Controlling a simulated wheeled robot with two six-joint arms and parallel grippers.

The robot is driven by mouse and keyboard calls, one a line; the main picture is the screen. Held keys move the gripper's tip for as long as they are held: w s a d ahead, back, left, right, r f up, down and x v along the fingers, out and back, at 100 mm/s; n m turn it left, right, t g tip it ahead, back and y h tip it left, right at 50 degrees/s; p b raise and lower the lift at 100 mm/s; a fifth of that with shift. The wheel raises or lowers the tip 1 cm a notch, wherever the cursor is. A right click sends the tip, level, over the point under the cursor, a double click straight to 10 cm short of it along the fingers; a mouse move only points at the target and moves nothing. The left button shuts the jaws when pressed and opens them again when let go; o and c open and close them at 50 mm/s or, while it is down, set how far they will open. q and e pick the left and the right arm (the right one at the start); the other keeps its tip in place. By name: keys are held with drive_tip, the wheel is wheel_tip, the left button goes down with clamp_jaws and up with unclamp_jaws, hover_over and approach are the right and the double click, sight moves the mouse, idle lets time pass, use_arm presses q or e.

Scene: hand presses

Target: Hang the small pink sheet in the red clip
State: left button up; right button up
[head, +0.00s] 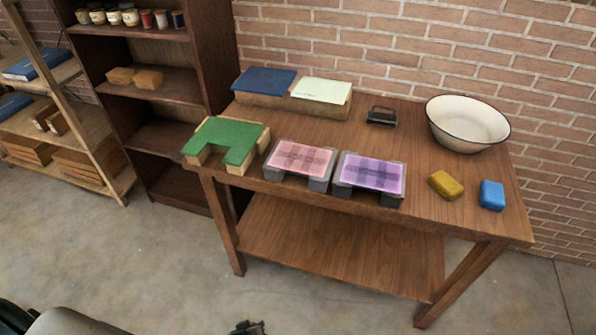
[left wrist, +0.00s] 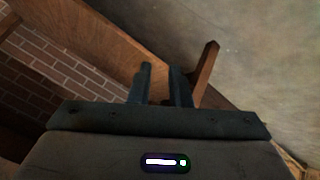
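A small pink sheet with a darker checked pattern (head: 300,158) lies flat across a support of grey blocks (head: 319,184) at the table's front edge. A similar purple sheet (head: 370,173) lies on grey blocks to its right. I see no red clip in either view. My left gripper (left wrist: 160,72) shows in the left wrist view with a narrow gap between its fingers and nothing between them. It is away from the sheets. A small dark part (head: 247,328) shows at the bottom of the head view; I cannot tell which arm it belongs to.
The wooden table (head: 420,135) also holds a green-topped block (head: 228,138), a board with blue and pale green sheets (head: 321,91), a black metal item (head: 381,116), a white basin (head: 467,124), and yellow (head: 445,185) and blue (head: 492,195) blocks. Shelves stand left; a brick wall is behind.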

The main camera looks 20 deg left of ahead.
use_arm(q)
drive_tip(key=w+d+r+n+t+p, duration=0.1)
drive_tip(key=w+r+n+t, duration=0.2)
drive_tip(key=w+r, duration=0.6)
drive_tip(key=w+d+r+n+t, duration=0.1)
drive_tip(key=w+r+n+t, duration=0.3)
drive_tip(key=r, duration=0.9)
drive_tip(key=w+d+r+n+t+p, duration=0.1)
drive_tip(key=w+d+r+n, duration=0.1)
drive_tip(key=w+r, duration=0.7)
drive_tip(key=n+t, duration=0.2)
approach(300, 158)
drive_tip(key=w, duration=0.3)
drive_tip(key=shift+w+f, duration=0.2)
drive_tip(key=shift+w, duration=0.2)
clamp_jaws()
wheel_tip(300, 158, up, 3)
drive_tip(key=p, duration=0.3)
drive_tip(key=shift+r+p, duration=0.15)
drive_tip(key=shift+p, duration=0.15)
drive_tip(key=shift+s, duration=0.1)
